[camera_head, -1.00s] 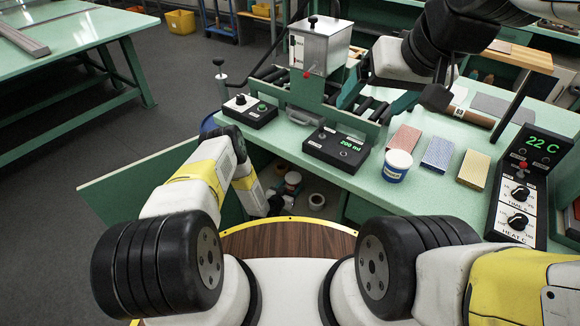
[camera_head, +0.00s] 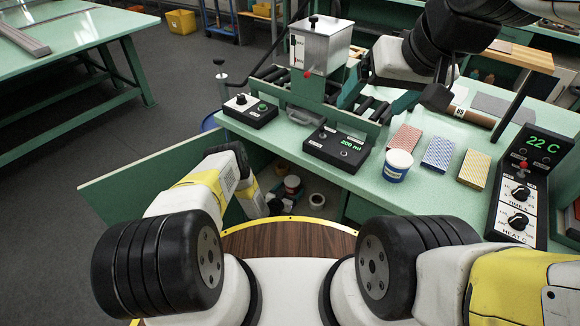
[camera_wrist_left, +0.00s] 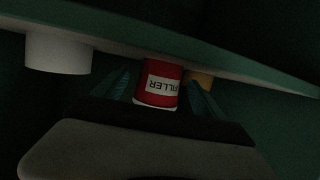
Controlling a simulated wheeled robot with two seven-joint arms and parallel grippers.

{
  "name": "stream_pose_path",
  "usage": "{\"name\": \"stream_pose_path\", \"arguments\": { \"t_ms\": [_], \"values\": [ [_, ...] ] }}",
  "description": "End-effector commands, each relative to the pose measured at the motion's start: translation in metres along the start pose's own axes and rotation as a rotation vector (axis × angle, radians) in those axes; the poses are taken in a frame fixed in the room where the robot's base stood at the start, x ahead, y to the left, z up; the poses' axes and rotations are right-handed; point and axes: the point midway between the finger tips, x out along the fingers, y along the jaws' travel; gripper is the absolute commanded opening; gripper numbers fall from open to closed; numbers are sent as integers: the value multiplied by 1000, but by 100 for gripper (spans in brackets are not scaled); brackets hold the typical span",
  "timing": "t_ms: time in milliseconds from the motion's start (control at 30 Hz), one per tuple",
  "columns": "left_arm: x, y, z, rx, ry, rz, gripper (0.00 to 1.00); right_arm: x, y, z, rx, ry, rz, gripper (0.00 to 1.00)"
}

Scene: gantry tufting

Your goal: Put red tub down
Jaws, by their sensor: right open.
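The red tub (camera_wrist_left: 158,84), with a white label, stands between the two teal fingers of my left gripper (camera_wrist_left: 160,92) in the left wrist view. A narrow gap shows on each side, so the gripper looks open around it. In the head view the red tub (camera_head: 292,184), with a pale lid, is inside the open cabinet under the bench. My left gripper (camera_head: 275,206) is low beside it, partly hidden by my wrist. My right gripper (camera_head: 370,103) is open and empty above the bench, by the rollers.
A white roll (camera_head: 317,200) lies right of the tub; a white cylinder (camera_wrist_left: 58,53) and an orange item (camera_wrist_left: 200,78) show in the dim wrist view. The open cabinet door (camera_head: 130,180) is left of my arm. A blue-and-white tub (camera_head: 396,166) stands on the bench (camera_head: 420,195).

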Motion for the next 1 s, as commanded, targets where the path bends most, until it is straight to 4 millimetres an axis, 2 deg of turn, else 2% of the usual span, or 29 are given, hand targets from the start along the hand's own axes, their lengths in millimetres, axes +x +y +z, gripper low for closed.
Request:
{"name": "stream_pose_path", "arguments": {
  "t_ms": [367, 467, 800, 1000],
  "values": [
    [-6, 0, -3, 0, -2, 0, 80, 0, 0, 0, 0, 0, 0, 85],
    [-20, 0, -2, -2, -4, 0, 80, 0, 0, 0, 0, 0, 0, 85],
    [-92, 0, -2, -3, -3, 0, 80, 0, 0, 0, 0, 0, 0, 85],
    [-116, 0, -2, -1, -2, -1, 80, 0, 0, 0, 0, 0, 0, 85]
  ]
}}
